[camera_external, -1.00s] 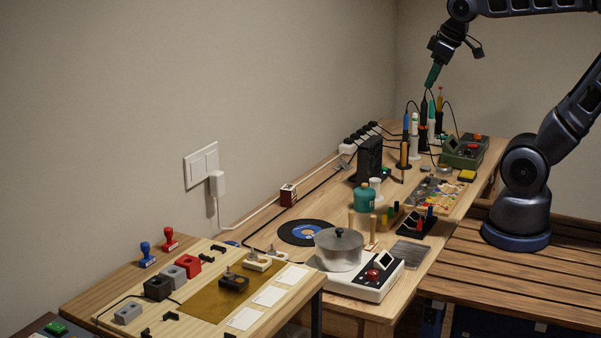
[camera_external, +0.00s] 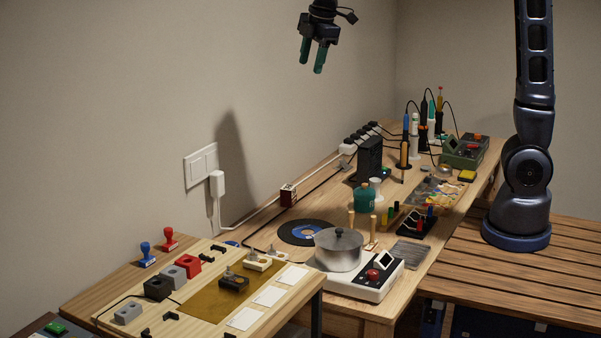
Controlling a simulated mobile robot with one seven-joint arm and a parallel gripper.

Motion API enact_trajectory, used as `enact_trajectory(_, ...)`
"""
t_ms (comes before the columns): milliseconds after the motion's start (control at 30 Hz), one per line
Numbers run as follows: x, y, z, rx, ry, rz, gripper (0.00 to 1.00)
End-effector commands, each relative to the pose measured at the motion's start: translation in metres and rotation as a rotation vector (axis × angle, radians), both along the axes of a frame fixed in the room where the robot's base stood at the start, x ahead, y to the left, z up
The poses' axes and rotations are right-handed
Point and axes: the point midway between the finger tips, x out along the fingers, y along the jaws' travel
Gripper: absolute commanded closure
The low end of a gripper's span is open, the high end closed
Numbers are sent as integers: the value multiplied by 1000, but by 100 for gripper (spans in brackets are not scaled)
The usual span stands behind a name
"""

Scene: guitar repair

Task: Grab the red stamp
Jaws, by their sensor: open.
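The red stamp (camera_external: 169,239) stands upright at the back left of the near wooden table, by the wall. A blue stamp (camera_external: 147,254) of the same shape stands just left of it. My gripper (camera_external: 312,69) is high in the air at the top middle, pointing down, with its two green fingers apart and nothing between them. It is well above the tables, and in the picture it is up and to the right of the red stamp.
A red block (camera_external: 187,264), grey and black blocks, and small black clips sit on the board (camera_external: 205,312) in front of the stamps. A pot (camera_external: 339,249) stands on a white device. The far bench (camera_external: 330,200) holds a disc, bottles and upright tools. The wall is close behind the stamps.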

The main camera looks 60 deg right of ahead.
Motion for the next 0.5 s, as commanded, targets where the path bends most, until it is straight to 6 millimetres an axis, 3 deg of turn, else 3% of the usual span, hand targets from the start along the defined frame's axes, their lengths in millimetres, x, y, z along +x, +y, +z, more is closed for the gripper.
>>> enact_trajectory(200,55,55,-22,-57,33,207,53)
enact_trajectory(500,117,135,-67,-130,78,488,53)
